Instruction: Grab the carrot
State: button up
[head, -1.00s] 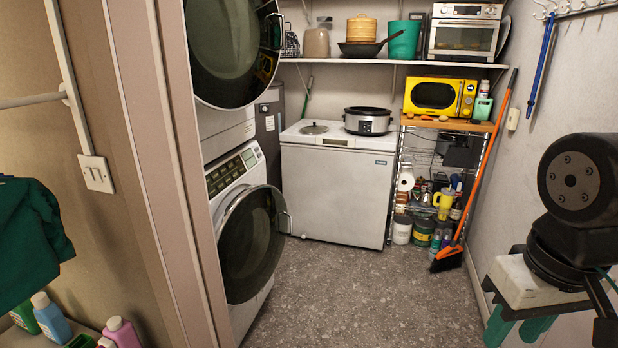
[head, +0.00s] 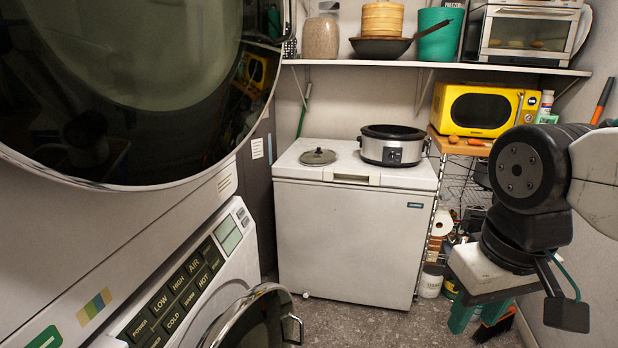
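A small orange thing that looks like the carrot (head: 476,142) lies on the wooden top of the rack, in front of the yellow microwave. It is small, and its right end is close to my arm's outline. A rounded brown item (head: 454,139) lies just left of it. My gripper (head: 480,316) hangs at the lower right with its green fingers pointing down. The fingers are apart with nothing seen between them. It is nearer to me and well below the level of the orange thing.
The stacked washer (head: 180,290) fills the left, its lower door (head: 262,325) ajar. A white chest freezer (head: 345,240) with a slow cooker (head: 392,146) stands ahead. The wire rack's wooden top (head: 440,146) is right of it. An orange broom is partly hidden behind my gripper. Grey floor is open ahead.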

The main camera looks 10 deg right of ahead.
aim_at(473, 142)
jog(key=z, duration=0.6)
jog(key=i, duration=1.85)
jog(key=z, duration=0.65)
